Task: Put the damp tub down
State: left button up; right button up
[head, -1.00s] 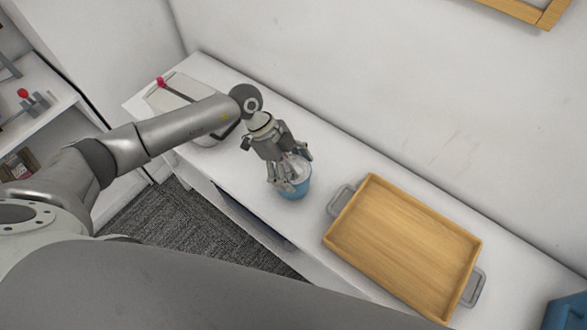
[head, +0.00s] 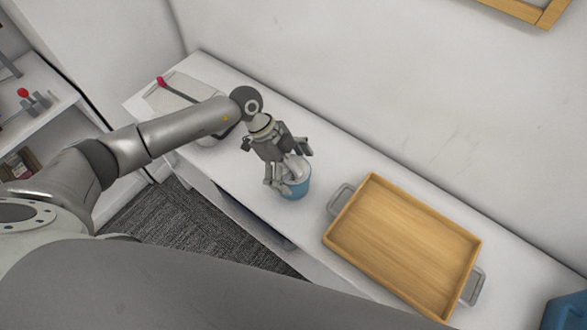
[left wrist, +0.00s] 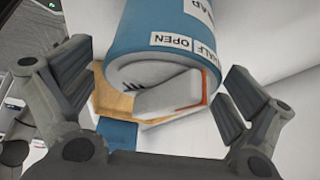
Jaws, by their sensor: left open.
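The damp tub (head: 295,187) is a small blue tub with a white top, standing upright on the white cabinet top (head: 245,172) left of the wooden tray. In the left wrist view the tub (left wrist: 160,32) shows printed labels, one reading "HALF OPEN", and a white lid part. My left gripper (head: 287,172) is open at the tub, its fingers spread to either side of the top. In the left wrist view a gap shows between the tub and each finger. My right gripper is not in view.
A wooden tray (head: 404,245) with grey handles lies right of the tub. A pale object with a pink knob (head: 160,80) is at the cabinet's far left end. A blue object (head: 565,312) is at the lower right. The wall (head: 400,90) runs behind.

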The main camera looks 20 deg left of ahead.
pick_arm(q)
jog(key=s+b+v, duration=0.1)
jog(key=v, duration=1.1)
jog(key=shift+w, duration=0.45)
jog(key=shift+d, duration=0.15)
